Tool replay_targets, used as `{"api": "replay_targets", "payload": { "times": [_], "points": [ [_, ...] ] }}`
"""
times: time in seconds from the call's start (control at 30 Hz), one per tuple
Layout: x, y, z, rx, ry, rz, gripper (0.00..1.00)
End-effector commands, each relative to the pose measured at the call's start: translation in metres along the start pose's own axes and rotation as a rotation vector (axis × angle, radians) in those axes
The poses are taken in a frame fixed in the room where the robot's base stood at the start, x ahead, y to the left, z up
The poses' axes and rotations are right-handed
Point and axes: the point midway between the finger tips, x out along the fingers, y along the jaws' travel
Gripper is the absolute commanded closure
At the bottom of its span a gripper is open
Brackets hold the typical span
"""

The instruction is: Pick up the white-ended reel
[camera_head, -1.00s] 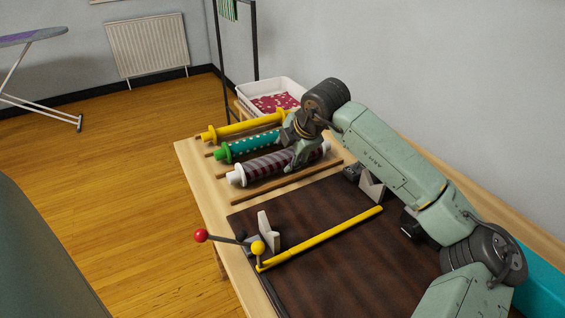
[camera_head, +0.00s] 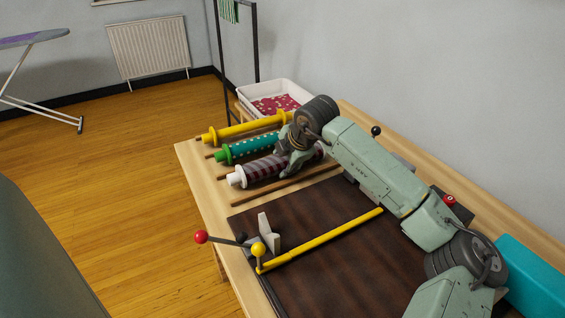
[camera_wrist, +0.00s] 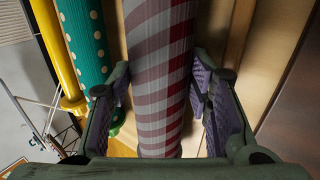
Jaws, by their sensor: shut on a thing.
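A green reel with pale dots (camera_head: 245,148) and a yellow reel (camera_head: 240,128) lie close beside it. A white basket (camera_head: 290,87) stands behind. A yellow bar (camera_head: 320,240) crosses the dark board (camera_head: 330,270). A teal thing (camera_head: 530,280) is at the right.

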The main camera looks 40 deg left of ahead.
Motion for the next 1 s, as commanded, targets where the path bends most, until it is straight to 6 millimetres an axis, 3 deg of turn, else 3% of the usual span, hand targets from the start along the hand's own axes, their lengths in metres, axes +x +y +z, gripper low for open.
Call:
{"api": "replay_targets", "payload": {
  "times": [0.3, 0.57, 1.0],
  "points": [
    [0.0, 0.0, 0.0, 0.0, 0.0, 0.0, 0.91],
    [-0.004, 0.003, 0.0, 0.0, -0.001, 0.002, 0.91],
    [-0.07, 0.047, 0.0, -0.001, -0.002, 0.002, 0.91]
  ]
}}
